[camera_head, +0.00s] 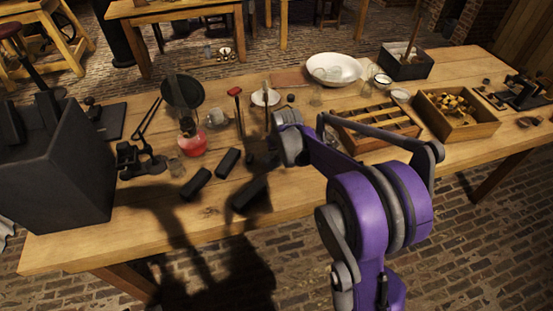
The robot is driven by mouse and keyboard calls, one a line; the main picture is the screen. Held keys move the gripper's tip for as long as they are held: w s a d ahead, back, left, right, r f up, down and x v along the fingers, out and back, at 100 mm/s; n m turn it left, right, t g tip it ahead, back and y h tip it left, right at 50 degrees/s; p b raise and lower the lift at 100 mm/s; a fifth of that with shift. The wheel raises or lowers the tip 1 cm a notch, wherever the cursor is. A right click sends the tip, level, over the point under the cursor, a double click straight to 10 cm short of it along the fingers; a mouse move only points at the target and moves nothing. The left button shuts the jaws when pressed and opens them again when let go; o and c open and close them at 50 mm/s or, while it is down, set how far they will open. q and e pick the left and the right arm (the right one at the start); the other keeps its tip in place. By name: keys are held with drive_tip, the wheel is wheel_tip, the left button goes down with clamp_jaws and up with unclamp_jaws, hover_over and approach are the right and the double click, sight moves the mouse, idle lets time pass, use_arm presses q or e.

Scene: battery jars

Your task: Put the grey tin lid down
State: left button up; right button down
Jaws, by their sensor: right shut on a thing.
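My right arm, purple and grey, reaches in from the lower right over the table. Its gripper (262,157) is dark and small, low over the middle of the table beside the black blocks. It is shut on the grey tin lid, but the lid is too dark and too covered to make out clearly. I cannot tell whether the lid touches the table. My left gripper is not in view.
Black blocks (196,184) lie on the wooden table (130,225) near the front. A white bowl (333,69), a slotted wooden rack (378,128) and a wooden box (455,113) are to the right.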

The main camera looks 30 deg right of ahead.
sight(277, 159)
drive_tip(key=shift+f, duration=1.55)
drive_tip(key=shift+f, duration=0.2)
drive_tip(key=c, duration=0.8)
unclamp_jaws()
drive_tip(key=shift+r, duration=0.1)
